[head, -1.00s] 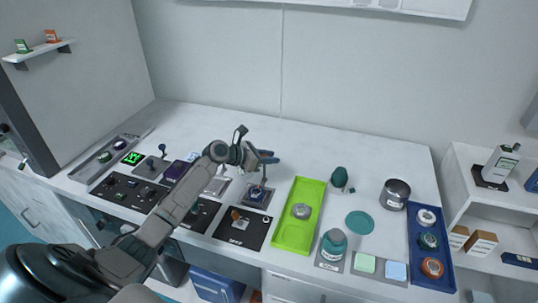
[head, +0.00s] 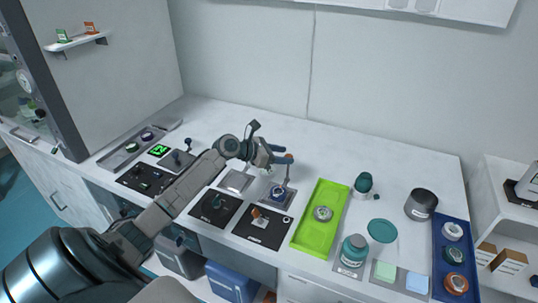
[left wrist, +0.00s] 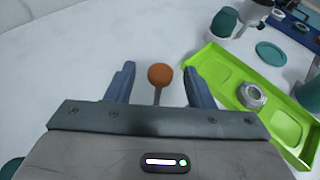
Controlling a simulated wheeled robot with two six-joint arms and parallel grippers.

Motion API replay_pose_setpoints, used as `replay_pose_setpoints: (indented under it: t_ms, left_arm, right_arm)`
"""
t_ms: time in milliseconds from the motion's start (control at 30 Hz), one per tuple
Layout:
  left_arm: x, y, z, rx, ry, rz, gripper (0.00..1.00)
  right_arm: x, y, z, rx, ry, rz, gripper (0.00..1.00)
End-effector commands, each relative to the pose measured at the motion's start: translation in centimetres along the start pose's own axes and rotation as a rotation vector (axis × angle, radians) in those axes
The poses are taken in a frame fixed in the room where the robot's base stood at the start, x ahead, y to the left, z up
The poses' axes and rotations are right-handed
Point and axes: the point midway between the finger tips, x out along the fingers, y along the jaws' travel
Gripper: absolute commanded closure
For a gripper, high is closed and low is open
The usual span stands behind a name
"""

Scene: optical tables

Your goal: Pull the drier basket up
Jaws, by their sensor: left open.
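An orange-brown ball knob (left wrist: 160,76) tops the rod. My left gripper (head: 288,154) is at the height of the knob above the plate. In the left wrist view its two fingers stand open, one on each side of the knob, with a visible gap on both sides. The rod below the knob is mostly hidden by the gripper body in that view. My right gripper is not in view.
A green tray (head: 309,238) with a round metal piece lies just right of the basket. Black panels (head: 264,236) with small controls lie in front of it. A teal bottle (head: 353,250), a metal pot (head: 421,204) and a blue tray (head: 440,264) stand farther right. The counter behind is clear.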

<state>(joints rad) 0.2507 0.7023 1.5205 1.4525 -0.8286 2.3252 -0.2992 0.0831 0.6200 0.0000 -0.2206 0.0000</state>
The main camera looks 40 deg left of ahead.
Motion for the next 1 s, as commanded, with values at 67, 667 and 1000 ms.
replay_pose_setpoints:
  t_ms: [67,667,1000]
  left_arm:
    - [-1.6,0.0,-0.3,0.005,0.006,0.0,0.52]
    - [-6.3,-0.1,0.1,0.0,-0.002,-0.001,0.52]
    - [-6.3,-0.1,0.1,0.0,-0.002,-0.001,0.52]
  right_arm:
    - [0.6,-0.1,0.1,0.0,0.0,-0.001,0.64]
    - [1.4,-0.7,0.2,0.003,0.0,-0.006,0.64]
    - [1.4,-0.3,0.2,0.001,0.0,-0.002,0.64]
